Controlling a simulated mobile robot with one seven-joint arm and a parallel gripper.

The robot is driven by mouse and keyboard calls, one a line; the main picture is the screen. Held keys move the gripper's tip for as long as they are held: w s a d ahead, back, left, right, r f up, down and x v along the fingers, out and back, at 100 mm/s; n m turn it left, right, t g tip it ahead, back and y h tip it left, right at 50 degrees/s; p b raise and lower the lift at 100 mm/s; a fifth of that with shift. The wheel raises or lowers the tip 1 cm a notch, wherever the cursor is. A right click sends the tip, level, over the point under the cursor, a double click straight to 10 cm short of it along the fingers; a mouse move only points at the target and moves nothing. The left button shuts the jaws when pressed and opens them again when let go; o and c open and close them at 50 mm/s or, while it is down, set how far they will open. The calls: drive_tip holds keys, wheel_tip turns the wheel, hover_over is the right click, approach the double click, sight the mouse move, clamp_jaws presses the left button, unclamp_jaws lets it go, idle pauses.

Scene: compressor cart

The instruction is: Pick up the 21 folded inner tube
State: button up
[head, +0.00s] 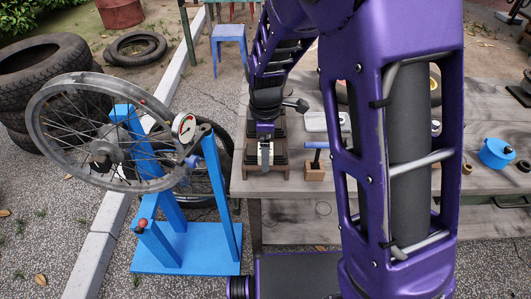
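My gripper (266,158) points down over the left end of the grey wooden workbench (480,80), above a small wooden rack (267,174) with dark items (281,157) in it. The dark items may be folded inner tubes, but they are small and partly hidden by my gripper. No number 21 can be read on any of them. A pale grey part shows at my gripper's tip. I cannot tell whether the fingers are open or shut, or whether they touch anything.
Right of the rack stands a wooden block (315,172) with a blue-handled tool. A blue truing stand (190,250) with a spoked wheel (105,135) stands left of the bench. A blue roll-like object (495,152) lies on the bench at right. My arm hides the bench's middle.

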drive_tip(key=shift+f, duration=0.2)
clamp_jaws()
idle(0.5)
